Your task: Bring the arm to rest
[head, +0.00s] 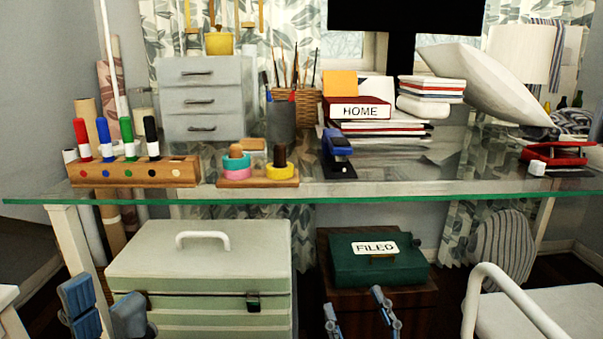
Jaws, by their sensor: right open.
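My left gripper (102,300) is low at the left edge of the head view, in front of the pale green toolbox (200,250). Its two blue-grey fingers stand apart with nothing seen between them, so it is open. My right gripper (355,303) is low in the middle, in front of the dark wooden cabinet under the green box. Its two thin fingers are spread and it looks empty. Both grippers are below the level of the glass desk top (400,187). The arms behind them are mostly out of the picture.
On the desk stand a marker rack (135,172), a ring stacker (258,177), a blue stapler (338,155), books (360,110) and a red device (557,155). A white chair (540,310) stands at right.

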